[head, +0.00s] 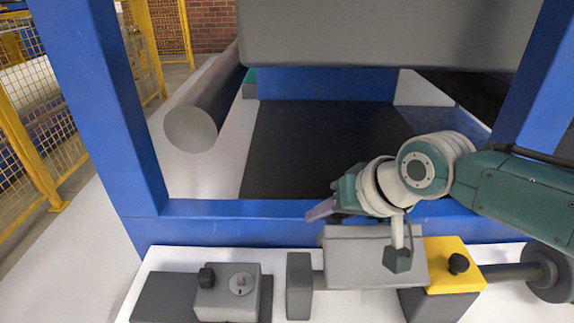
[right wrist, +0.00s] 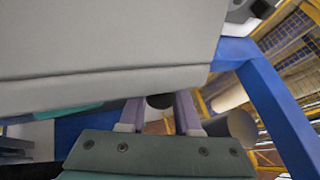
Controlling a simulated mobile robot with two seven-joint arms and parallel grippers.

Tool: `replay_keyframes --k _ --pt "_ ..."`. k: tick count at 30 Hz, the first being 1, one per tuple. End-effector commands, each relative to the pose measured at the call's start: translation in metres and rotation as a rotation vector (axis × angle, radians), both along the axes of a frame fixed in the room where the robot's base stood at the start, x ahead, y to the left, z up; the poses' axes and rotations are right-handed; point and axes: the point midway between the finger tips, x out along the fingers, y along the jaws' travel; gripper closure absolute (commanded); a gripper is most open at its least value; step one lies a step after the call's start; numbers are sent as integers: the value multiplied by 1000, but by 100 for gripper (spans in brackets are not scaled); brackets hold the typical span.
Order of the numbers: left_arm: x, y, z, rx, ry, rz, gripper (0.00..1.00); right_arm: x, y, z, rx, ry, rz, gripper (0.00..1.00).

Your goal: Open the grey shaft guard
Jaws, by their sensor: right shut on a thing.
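The grey shaft guard (head: 357,262) is a light grey box in the lower middle of the head view, on the white bench between a dark grey block (head: 299,285) and a yellow block (head: 449,273). My right gripper (head: 320,210) is just above the guard's back edge, its fingers pointing left. In the right wrist view its two purple fingers (right wrist: 160,112) are shut on a black knob (right wrist: 160,101). In the head view the knob is hidden, and how it joins the guard cannot be seen. My left gripper is not in view.
A blue frame (head: 230,208) stands behind the bench. A large grey panel (head: 385,35) hangs above, and a grey roller (head: 192,128) lies at the left. A grey box with a switch (head: 228,297) sits left of the guard. A dark shaft (head: 508,272) runs right.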

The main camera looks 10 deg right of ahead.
Motion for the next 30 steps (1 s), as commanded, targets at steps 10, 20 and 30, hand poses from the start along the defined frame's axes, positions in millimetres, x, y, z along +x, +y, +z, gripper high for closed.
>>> replay_keyframes --k 10,20,30 --pt "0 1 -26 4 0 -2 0 6 -1 -6 49 190 -2 100" --pt "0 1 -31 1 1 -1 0 5 -1 -7 62 251 -2 100" --pt "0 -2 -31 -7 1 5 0 5 -2 -8 60 253 -2 100"
